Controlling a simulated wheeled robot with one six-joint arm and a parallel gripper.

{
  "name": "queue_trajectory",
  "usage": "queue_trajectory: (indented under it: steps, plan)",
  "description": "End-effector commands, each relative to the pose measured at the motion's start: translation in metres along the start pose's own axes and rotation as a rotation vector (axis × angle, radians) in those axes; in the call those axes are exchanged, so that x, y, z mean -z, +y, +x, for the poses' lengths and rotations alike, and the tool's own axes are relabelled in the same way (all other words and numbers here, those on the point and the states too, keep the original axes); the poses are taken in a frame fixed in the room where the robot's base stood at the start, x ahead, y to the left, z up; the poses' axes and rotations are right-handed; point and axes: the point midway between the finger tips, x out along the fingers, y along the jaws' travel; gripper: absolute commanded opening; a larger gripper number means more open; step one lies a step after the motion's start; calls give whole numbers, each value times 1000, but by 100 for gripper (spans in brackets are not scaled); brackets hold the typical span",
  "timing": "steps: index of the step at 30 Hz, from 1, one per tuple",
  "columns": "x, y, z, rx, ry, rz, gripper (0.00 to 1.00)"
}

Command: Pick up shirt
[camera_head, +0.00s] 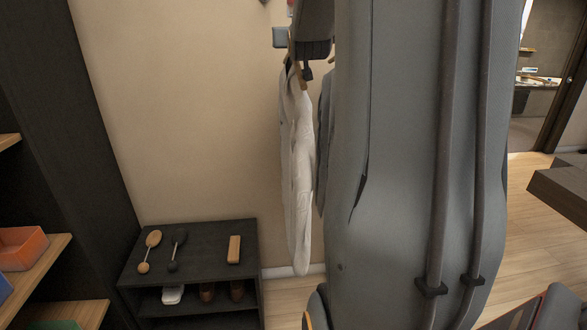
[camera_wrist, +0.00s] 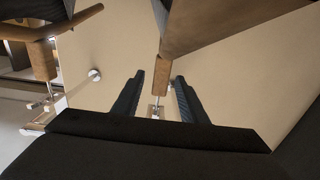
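A white shirt (camera_head: 300,170) hangs from a wooden hanger by the wall in the head view. A grey garment (camera_head: 323,140) hangs right behind it, partly hidden by my arm. My gripper (camera_head: 307,72) is at the height of the hanger tops, close to the shirt's collar. In the wrist view my gripper (camera_wrist: 158,88) is open, with its two dark fingers apart. A wooden hanger neck (camera_wrist: 163,72) and its metal hook show between the fingers, with gaps on both sides. I cannot tell which garment this hanger bears.
A dark low rack (camera_head: 190,240) with brushes on top and shoes below stands at the wall, left of the shirt. Shelves (camera_head: 40,265) with boxes are at far left. A dark counter edge (camera_head: 560,190) is at right. Another wooden hanger (camera_wrist: 45,60) shows at left.

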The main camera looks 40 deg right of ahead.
Motion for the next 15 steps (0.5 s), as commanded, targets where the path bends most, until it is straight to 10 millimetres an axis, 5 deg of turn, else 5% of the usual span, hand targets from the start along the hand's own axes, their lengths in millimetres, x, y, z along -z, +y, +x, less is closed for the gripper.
queue_trajectory:
  steps: [4, 11, 15]
  plan:
    - [0, 0, 0, 0, 0, 0, 39]
    - [0, 0, 0, 0, 0, 0, 0]
    - [0, 0, 0, 0, 0, 0, 0]
